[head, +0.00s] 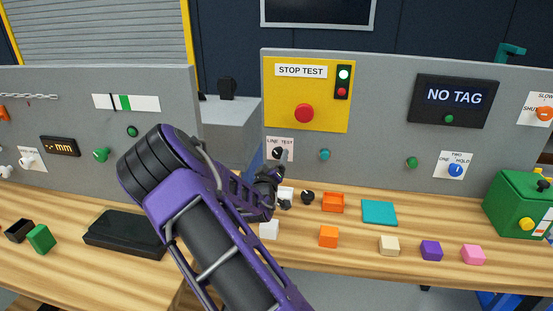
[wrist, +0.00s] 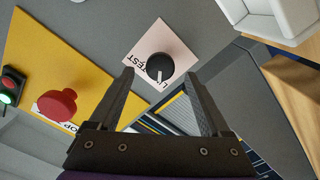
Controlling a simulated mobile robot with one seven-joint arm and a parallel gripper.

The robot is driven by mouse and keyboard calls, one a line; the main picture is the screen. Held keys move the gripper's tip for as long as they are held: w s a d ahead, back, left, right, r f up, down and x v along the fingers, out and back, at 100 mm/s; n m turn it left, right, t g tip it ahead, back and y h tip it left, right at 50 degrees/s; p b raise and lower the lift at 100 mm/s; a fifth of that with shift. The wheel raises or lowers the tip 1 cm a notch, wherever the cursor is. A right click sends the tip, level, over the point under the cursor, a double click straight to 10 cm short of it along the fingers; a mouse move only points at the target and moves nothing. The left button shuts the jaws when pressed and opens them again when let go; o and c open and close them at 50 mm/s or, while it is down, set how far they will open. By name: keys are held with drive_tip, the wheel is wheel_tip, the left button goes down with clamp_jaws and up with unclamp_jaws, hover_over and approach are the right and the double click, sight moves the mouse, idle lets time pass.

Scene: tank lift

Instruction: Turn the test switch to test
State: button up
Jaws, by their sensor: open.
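The test switch (head: 278,153) is a black rotary knob on a white plate lettered LINE and TEST, on the grey panel below the yellow STOP TEST plate. In the wrist view the knob (wrist: 160,67) sits just beyond the fingertips, roughly centred between them, with a pale pointer mark. I cannot tell for certain which word the mark faces. My gripper (wrist: 160,80) is open and empty, its fingers apart. In the head view my gripper (head: 270,178) is just below the switch, with its tips partly hidden by my arm.
A red stop button (head: 304,113) and a signal light (head: 343,80) sit on the yellow plate (head: 325,115). A teal button (head: 324,155) is right of the switch. Below, the wooden bench (head: 350,265) holds an orange tray (head: 333,202), a teal square (head: 379,213) and several coloured blocks.

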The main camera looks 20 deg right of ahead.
sight(279, 152)
drive_tip(key=shift+x, duration=1.2)
clamp_jaws()
